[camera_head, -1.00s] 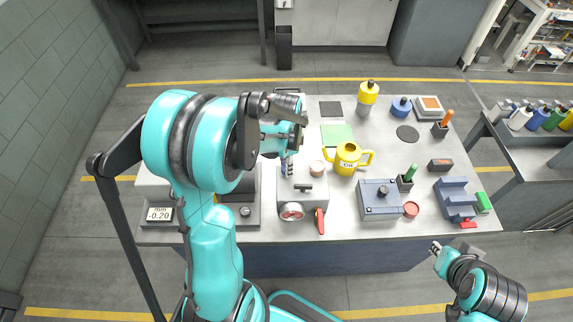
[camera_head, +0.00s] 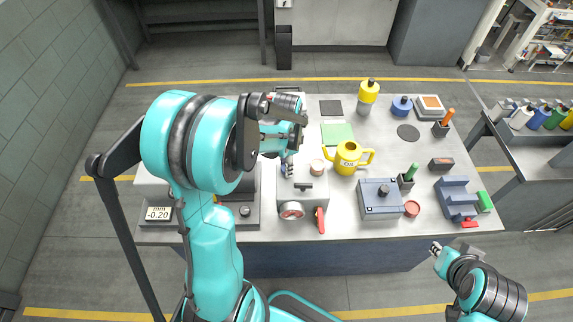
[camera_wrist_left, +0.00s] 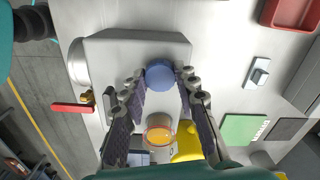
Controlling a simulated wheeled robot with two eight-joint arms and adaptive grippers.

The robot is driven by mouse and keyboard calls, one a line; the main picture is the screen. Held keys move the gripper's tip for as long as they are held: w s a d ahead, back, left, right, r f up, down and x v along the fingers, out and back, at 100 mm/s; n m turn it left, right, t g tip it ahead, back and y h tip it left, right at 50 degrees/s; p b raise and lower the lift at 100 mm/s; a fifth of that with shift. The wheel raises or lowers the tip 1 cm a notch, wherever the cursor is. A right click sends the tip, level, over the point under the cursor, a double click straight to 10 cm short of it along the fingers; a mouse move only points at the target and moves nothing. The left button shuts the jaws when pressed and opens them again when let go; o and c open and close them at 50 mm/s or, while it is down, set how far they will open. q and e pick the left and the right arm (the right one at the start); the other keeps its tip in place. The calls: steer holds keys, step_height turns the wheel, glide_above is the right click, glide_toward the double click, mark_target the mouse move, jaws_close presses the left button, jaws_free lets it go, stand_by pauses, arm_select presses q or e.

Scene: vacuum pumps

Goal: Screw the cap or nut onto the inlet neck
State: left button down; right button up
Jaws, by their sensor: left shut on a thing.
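The grey vacuum pump (camera_head: 303,203) stands at the table's front, with a round gauge (camera_head: 291,211) and a red lever (camera_head: 320,221). My left gripper (camera_head: 287,168) is over the pump's left part. In the left wrist view, its two fingers (camera_wrist_left: 160,78) are shut on a round blue cap (camera_wrist_left: 160,75) at the pump's top. The inlet neck under the cap is hidden, so I cannot tell how the cap sits on it. A round tan-orange fitting (camera_wrist_left: 158,132) is beside it on the pump. My right gripper (camera_head: 437,248) is off the table's front right, too small to judge.
A yellow oil can (camera_head: 348,158) stands close right of the pump. A grey-blue box (camera_head: 380,201), a blue stepped block (camera_head: 456,199) and a green-handled tool (camera_head: 409,174) are farther right. A green mat (camera_head: 337,134) lies behind the can. A display (camera_head: 159,214) reads -0.20.

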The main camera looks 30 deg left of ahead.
arm_select(q)
steer(key=shift+f+b, duration=0.3)
steer(key=shift+f, duration=0.05)
steer(key=m, duration=0.4)
steer(key=shift+m+b, duration=0.3)
steer(key=shift+b, duration=0.1)
steer(key=m, duration=0.4)
steer(key=shift+m+b, duration=0.35)
steer(key=shift+m, duration=0.05)
steer(key=m, duration=0.5)
steer(key=shift+m+b, duration=0.3)
steer(key=shift+b, duration=0.05)
steer(key=m, duration=0.5)
steer(key=shift+m+b, duration=0.3)
steer(key=shift+m, duration=0.1)
steer(key=c, duration=1.1)
jaws_free()
steer(key=shift+o, duration=0.2)
steer(key=shift+r, duration=0.1)
